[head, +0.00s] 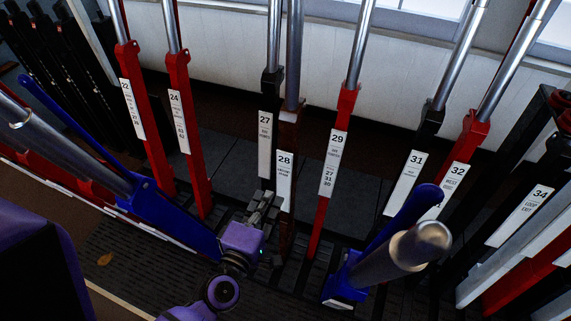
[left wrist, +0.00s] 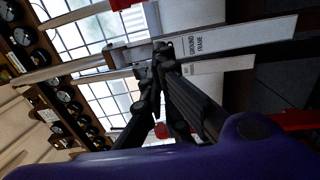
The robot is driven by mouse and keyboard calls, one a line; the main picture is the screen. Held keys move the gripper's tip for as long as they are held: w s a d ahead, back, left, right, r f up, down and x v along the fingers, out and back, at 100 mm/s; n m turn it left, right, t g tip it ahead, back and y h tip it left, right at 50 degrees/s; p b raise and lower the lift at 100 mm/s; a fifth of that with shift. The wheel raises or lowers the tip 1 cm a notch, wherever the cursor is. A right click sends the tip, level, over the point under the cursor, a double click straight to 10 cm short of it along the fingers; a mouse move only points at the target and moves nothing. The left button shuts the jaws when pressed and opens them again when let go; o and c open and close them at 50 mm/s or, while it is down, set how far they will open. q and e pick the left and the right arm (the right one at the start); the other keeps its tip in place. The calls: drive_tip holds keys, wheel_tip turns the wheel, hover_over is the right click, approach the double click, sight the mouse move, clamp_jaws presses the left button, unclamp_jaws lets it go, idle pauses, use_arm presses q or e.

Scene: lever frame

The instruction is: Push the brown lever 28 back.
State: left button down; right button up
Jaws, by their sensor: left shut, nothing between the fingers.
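The brown lever 28 (head: 289,117) stands upright in the middle of the head view, with a steel handle above and a white number plate (head: 285,175) on its front. My left gripper (head: 267,200) is shut and empty, low in front of lever 28 and a little left of its plate. I cannot tell whether it touches the lever. In the left wrist view the closed fingers (left wrist: 160,58) lie near steel handles and white plates. My right gripper is not in view.
The black lever 27 (head: 271,85) stands close on the left of 28, and the red lever 29 (head: 345,105) on the right. A blue lever (head: 405,215) leans forward at the right. Another blue lever (head: 165,205) leans forward at the left.

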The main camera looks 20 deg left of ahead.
sight(289, 157)
use_arm(q)
drive_tip(key=w, duration=0.4)
drive_tip(key=w+p, duration=0.1)
drive_tip(key=w, duration=0.3)
drive_tip(key=w+f, duration=0.1)
drive_tip(key=w, duration=0.4)
drive_tip(key=shift+w+d, duration=0.1)
drive_tip(key=shift+d, duration=0.15)
